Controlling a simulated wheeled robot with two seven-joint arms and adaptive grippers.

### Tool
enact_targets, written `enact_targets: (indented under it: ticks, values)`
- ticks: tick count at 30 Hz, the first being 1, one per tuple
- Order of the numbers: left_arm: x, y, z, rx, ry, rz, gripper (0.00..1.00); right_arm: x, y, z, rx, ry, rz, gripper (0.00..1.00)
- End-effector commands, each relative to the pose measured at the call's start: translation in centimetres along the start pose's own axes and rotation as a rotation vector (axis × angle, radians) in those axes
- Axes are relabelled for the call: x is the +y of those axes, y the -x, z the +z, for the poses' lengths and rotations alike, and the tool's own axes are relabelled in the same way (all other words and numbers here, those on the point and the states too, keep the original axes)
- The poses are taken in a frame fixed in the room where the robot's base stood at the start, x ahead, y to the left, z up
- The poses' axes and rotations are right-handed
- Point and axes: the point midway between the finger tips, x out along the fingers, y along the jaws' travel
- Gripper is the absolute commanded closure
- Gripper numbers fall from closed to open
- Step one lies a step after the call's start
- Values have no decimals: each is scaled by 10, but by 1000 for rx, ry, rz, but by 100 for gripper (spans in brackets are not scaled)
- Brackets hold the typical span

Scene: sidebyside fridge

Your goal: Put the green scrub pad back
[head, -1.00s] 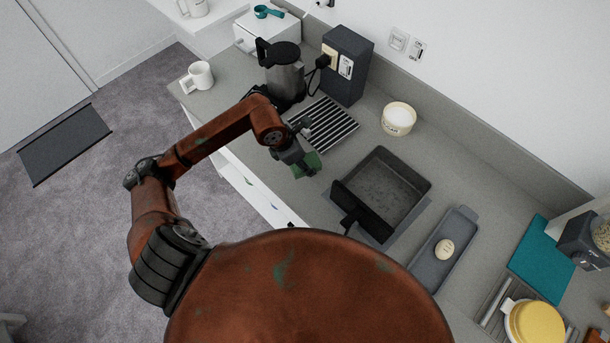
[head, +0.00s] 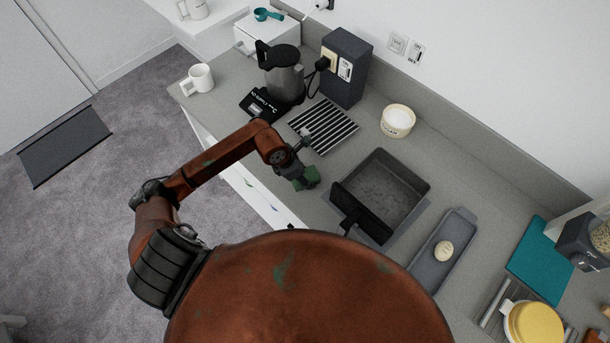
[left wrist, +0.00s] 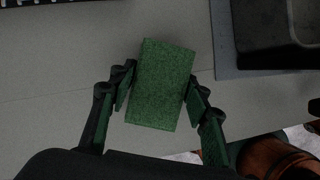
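The green scrub pad (left wrist: 161,85) is a textured green block between the two fingers of my left gripper (left wrist: 160,84). The fingertips touch its two long sides, so the gripper is shut on it. In the head view my left gripper (head: 298,174) holds the pad (head: 309,177) over the counter's front edge area, left of the dark square basin. Part of the pad is hidden there by the gripper. My right gripper is not in view.
The dark basin (head: 405,174) has a raised dark panel on its near side. A slotted rack (head: 325,124) lies behind the gripper. A grey tray (head: 430,272) holds a cream round piece (head: 444,251). The kettle (head: 284,75) stands farther left.

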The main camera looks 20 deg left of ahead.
Motion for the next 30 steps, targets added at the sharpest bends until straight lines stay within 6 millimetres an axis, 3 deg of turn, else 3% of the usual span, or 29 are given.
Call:
enact_targets:
  ticks: [6, 17, 20, 30]
  values:
    - [0, 0, 0, 0, 0, 0, 40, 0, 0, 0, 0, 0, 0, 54]
    - [1, 5, 1, -1, -1, 1, 40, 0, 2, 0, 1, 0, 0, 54]
    - [2, 18, 1, -2, -2, 3, 40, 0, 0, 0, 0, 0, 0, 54]
    - [1, 87, 1, -1, -2, 4, 40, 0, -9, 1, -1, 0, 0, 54]
